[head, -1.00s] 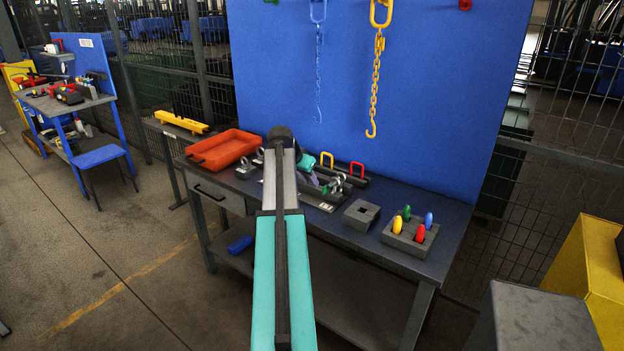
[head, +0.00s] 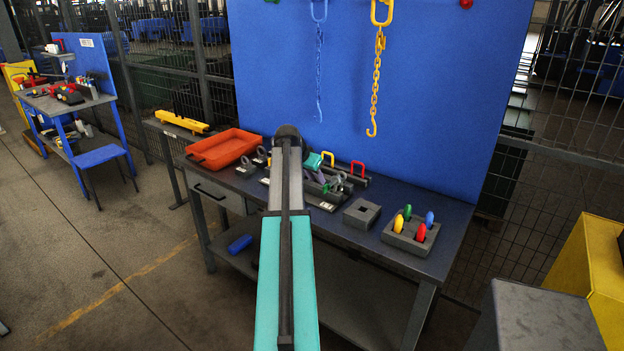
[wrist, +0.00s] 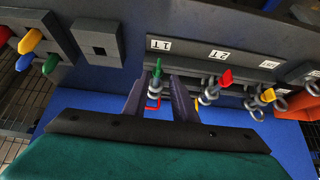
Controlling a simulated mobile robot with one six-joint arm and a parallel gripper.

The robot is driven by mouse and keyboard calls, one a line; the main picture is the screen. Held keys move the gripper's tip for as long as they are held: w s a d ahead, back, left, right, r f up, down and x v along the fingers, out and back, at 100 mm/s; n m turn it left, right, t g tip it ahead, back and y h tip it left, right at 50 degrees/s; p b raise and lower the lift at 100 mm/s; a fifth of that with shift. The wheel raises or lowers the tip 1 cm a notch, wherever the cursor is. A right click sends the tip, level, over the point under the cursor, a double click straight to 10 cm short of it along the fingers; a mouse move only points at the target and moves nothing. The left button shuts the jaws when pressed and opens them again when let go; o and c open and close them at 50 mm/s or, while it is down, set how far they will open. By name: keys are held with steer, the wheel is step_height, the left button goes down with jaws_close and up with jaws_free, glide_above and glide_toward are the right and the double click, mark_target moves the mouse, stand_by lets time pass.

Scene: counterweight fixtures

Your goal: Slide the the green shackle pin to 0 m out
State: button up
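The green shackle pin (wrist: 158,68) stands at the rail slot labelled 1T in the wrist view, with a grey shackle (wrist: 154,92) right by it. My gripper (wrist: 159,79) has its two purple fingers apart, one on each side of the green pin. Gaps show between the pin and the fingers, so the gripper looks open and not touching it. In the head view my gripper (head: 329,184) is low over the fixture rail on the bench. How far the pin sticks out is not clear.
A red pin (wrist: 226,77) at 2T and a yellow pin (wrist: 268,95) stand beside it on the rail. A grey block with coloured pegs (head: 410,235), a square-holed block (head: 362,214) and an orange tray (head: 224,149) sit on the bench. A blue panel (head: 430,90) rises behind.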

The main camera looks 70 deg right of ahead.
mark_target(326, 189)
steer(key=shift+b+x, duration=1.6)
steer(key=shift+x, duration=2.55)
jaws_close()
steer(key=shift+s+d, duration=0.25)
steer(key=shift+d, duration=0.7)
steer(key=shift+s+d, duration=0.25)
steer(key=shift+d, duration=0.75)
steer(key=shift+o, duration=0.4)
jaws_free()
steer(key=shift+a+r, duration=0.1)
steer(key=p+v, duration=0.2)
steer(key=v, duration=0.4)
steer(key=shift+a+r, duration=0.25)
steer(key=shift+r, duration=0.1)
